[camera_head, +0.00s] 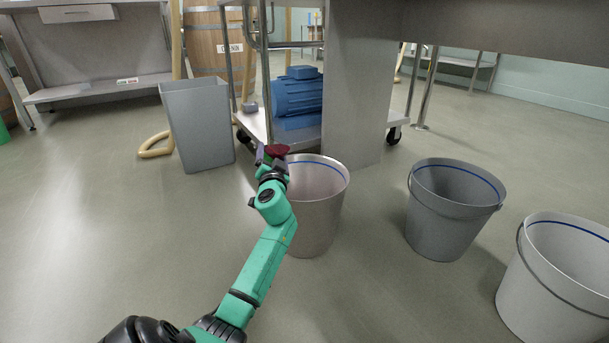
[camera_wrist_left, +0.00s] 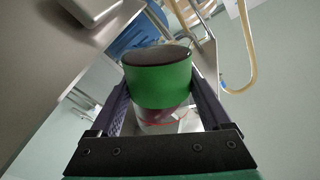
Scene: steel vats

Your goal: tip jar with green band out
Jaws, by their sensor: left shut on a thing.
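My left gripper (camera_head: 268,155) is shut on the jar with the green band, near the left rim of the nearest-left bucket (camera_head: 318,215). In the left wrist view, the jar (camera_wrist_left: 158,85) sits between the two fingers, with a wide green band and a dark brownish end facing up in the picture. Its lower part is pale, with a thin red line. In the head view only a small dark red part of the jar (camera_head: 278,149) shows at the fingers. I cannot tell how far it is tilted or what is inside. My right gripper is out of view.
A grey bucket (camera_head: 450,215) and a white bucket (camera_head: 560,285), each with a blue line inside, stand to the right. A square grey bin (camera_head: 200,128) stands at the left. A cart with a blue motor (camera_head: 298,95) is behind. Open floor lies in front and left.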

